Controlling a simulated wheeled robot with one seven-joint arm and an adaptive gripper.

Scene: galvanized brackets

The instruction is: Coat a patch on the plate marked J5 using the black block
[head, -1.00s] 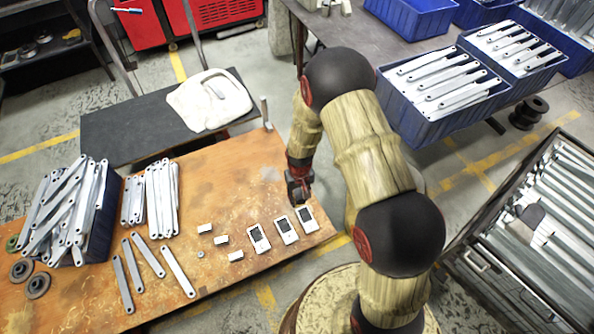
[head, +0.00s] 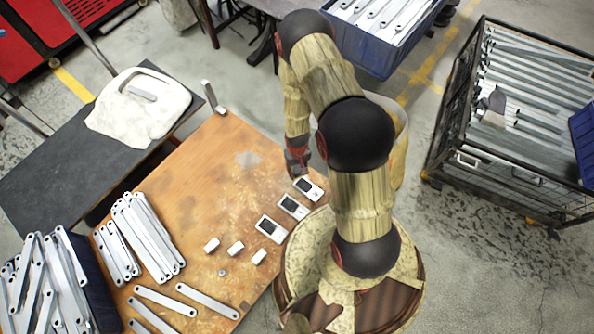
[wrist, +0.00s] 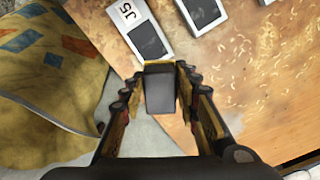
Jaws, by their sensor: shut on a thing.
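The J5 plate (wrist: 145,35) is white with a dark panel, at the top of the wrist view, its label readable. In the head view it appears to be the end plate (head: 314,191) of a row, nearest my gripper (head: 298,165). In the wrist view my gripper (wrist: 160,95) is shut on the black block (wrist: 160,92), a dark grey-black piece between the fingers. The block is apart from the J5 plate in that picture. Its lower face and its height above the table are hidden.
Two more panelled plates (head: 293,207) (head: 271,229) continue the row on the orange table (head: 205,190). Several small pale blocks (head: 236,248) and loose metal bars (head: 165,300) lie to the left. A wire cage (head: 463,160) stands on the floor at right.

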